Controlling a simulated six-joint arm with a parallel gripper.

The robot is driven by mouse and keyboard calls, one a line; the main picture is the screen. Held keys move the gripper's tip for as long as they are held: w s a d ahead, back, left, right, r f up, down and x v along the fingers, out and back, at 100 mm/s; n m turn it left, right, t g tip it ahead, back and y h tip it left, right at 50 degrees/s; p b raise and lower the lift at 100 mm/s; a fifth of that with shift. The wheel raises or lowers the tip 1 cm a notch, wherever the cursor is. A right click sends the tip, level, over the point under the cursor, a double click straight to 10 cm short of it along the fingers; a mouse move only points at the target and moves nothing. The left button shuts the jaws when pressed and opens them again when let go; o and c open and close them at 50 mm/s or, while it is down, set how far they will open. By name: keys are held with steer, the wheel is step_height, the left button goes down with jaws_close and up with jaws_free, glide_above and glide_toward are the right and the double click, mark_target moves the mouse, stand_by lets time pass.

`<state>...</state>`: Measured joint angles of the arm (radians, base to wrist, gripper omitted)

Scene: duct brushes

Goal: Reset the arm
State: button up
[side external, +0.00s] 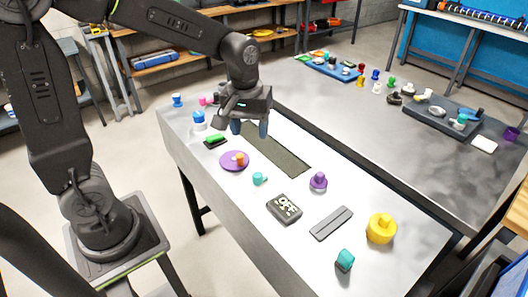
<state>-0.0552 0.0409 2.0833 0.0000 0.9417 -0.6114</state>
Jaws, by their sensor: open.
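My gripper (249,128) hangs over the far left part of the grey worktable (215,178), pointing down with its two bluish fingertips apart. I see nothing between them. It is above the area near the purple disc (229,163) with a small orange piece (240,159) on it. A green-topped brush-like block (215,139) lies to the left of the gripper. A dark rectangular strip or slot (282,154) runs across the table just right of the gripper.
On the table stand a dark block with white lettering (284,208), a grey bar (331,223), a yellow knob-shaped piece (380,229), a purple knob (318,181) and teal pieces (345,260). A second table (350,115) holds trays and small pieces behind.

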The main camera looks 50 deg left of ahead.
steer(key=s+d+r+m+t, duration=0.1)
steer(key=s+r+m+t, duration=0.1)
steer(key=s, duration=0.5)
steer(key=s+d+r+m+t, duration=0.1)
steer(key=s+r+m+t, duration=0.1)
steer(key=s+r+m, duration=0.3)
steer(key=shift+s+m+t, duration=0.3)
steer(key=shift+s+t, duration=0.1)
steer(key=shift+s, duration=0.65)
